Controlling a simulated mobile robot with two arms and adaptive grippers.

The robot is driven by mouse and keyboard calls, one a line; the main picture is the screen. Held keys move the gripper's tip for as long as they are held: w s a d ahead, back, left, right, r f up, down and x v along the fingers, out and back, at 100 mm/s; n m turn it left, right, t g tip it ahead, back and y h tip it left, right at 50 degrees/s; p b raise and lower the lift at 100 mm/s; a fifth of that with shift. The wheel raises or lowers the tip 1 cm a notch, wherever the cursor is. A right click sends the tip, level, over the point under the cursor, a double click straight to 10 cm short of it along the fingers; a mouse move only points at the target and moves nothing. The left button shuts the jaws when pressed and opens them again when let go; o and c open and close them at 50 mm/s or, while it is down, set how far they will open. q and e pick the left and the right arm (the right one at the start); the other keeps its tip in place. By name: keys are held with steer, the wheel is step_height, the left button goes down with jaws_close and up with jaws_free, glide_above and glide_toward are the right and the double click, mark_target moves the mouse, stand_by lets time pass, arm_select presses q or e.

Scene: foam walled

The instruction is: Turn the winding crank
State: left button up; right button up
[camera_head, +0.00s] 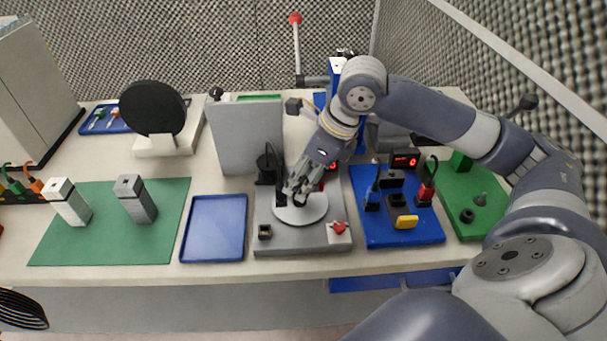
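A grey base plate (268,245) stands at the middle front of the table. It carries a round light-grey disc (312,215) and a black upright part (266,165) at its back left. My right gripper (296,197) points down over the disc, with its fingers at the disc's back left part. A small black piece shows beside the fingers. The gripper covers much of this spot, so I cannot make out the crank handle or whether the fingers are closed on it. My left gripper is not in view.
A red knob (338,227) sits at the plate's front right. A blue tray (213,255) lies to the left, a blue board (385,236) to the right. A grey upright panel (245,135) stands behind. A green mat (100,250) holds two blocks. A red-tipped lever (296,45) rises at the back.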

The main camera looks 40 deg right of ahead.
steer(key=c, duration=0.7)
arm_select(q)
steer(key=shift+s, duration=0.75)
arm_select(e)
steer(key=shift+o, duration=0.2)
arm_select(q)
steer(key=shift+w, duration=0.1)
